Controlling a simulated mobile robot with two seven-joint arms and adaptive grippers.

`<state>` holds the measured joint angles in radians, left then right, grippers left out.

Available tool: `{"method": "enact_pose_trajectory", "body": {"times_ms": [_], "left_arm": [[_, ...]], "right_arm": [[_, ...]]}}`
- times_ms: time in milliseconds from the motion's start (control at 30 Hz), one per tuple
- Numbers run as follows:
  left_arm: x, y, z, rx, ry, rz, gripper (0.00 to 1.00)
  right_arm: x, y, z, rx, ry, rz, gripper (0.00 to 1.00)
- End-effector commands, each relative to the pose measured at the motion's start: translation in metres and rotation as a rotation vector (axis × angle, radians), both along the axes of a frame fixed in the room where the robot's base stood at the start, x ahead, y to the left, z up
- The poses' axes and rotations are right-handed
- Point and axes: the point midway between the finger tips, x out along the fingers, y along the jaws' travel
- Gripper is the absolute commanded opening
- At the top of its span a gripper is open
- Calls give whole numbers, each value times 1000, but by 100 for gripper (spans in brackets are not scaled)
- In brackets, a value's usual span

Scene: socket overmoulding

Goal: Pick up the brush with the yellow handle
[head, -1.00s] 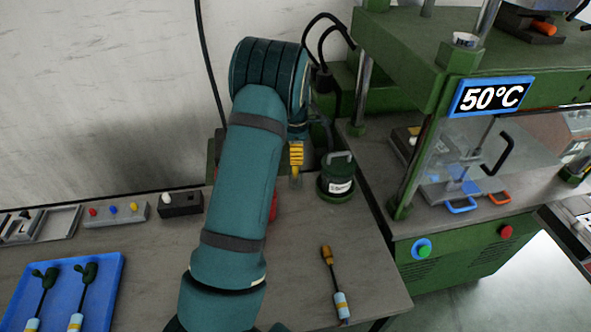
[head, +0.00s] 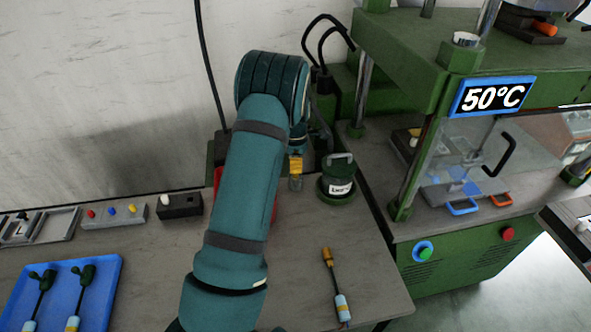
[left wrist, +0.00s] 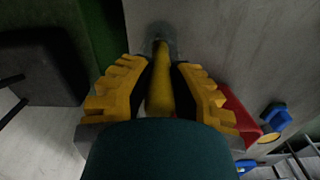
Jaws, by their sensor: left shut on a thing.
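The brush with the yellow handle shows in the left wrist view (left wrist: 158,85) between the ridged yellow fingers of my left gripper (left wrist: 160,72). The gripper is shut on the handle, and a blurred greyish end lies beyond it. In the head view my left arm hides most of the gripper; a small yellow part of the gripper (head: 296,164) shows at the arm's right edge. A greyish piece (head: 296,184) shows just below it, left of the dark green pot; I cannot tell if it is the brush's end or a holder. My right gripper is not in view.
The green pot (head: 339,178) stands close right of the gripper. A red object (head: 275,207) is partly behind my arm. A tool with an orange end (head: 329,258) lies at front right. A blue tray (head: 105,293) is at left; the green press (head: 455,255) stands at right.

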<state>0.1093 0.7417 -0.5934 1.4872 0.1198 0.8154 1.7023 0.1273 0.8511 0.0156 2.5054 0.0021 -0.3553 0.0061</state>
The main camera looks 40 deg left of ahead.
Motion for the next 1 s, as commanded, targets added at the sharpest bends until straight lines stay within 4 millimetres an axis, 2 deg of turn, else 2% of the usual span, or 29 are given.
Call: {"method": "enact_pose_trajectory", "body": {"times_ms": [167, 267, 500, 700, 1000], "left_arm": [[0, 0, 3, -1, -1, 0, 0], [1, 0, 15, 0, -1, 0, 0], [1, 0, 62, 1, -2, -2, 0], [0, 0, 91, 0, 0, -1, 0], [0, 0, 100, -1, 2, 0, 0]], "right_arm": [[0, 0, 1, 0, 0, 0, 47], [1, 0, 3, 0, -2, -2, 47], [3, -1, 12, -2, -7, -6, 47], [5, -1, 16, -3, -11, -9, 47], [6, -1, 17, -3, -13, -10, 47]]}}
